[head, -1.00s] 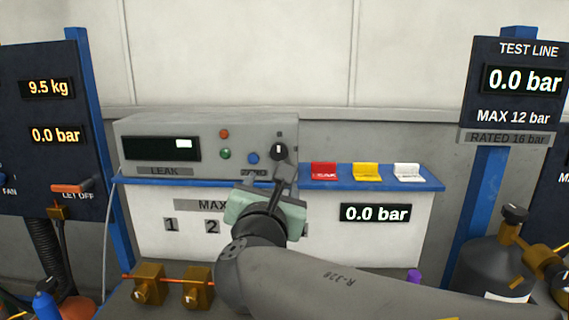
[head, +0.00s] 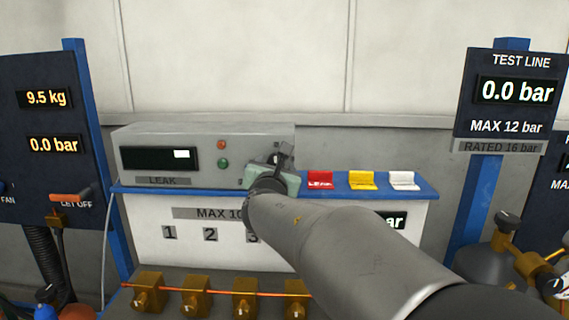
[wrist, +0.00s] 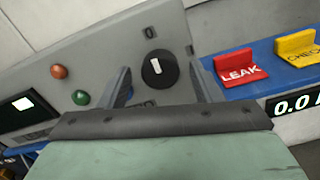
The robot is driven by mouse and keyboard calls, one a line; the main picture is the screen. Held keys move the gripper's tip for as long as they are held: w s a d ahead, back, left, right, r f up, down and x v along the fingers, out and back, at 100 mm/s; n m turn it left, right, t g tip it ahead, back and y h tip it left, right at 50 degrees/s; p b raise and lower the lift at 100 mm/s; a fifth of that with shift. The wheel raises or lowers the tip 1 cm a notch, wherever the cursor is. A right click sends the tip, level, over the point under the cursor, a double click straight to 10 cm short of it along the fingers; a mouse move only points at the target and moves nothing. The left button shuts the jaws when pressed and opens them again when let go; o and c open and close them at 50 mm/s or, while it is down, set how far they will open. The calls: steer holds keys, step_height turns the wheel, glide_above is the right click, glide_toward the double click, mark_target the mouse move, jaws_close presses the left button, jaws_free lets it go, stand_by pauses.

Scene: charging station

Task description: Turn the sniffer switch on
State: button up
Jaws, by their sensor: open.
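The grey LEAK instrument box (head: 205,138) stands on the blue shelf at centre left in the head view. Its black rotary knob (wrist: 160,71) with a white pointer mark shows in the wrist view, with a 0 mark above it. The label below the knob is mostly hidden by my gripper. My gripper (wrist: 160,88) is open, with one finger on each side of the knob in the picture. I cannot tell whether the fingers touch it.
A red lamp (wrist: 59,71) and a green button (wrist: 81,97) sit left of the knob. Red LEAK (head: 320,179), yellow (head: 362,180) and white (head: 404,181) tags stand on the shelf to the right. Brass valves (head: 196,296) line the bench below.

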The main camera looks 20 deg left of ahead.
steer(key=shift+w, duration=0.25)
steer(key=c, duration=1)
steer(key=shift+f+m+b, duration=0.2)
steer(key=shift+m+b, duration=0.2)
steer(key=shift+b, duration=0.35)
steer(key=shift+m+b, duration=8.6)
steer(key=shift+b, duration=1.2)
steer(key=shift+r, duration=0.15)
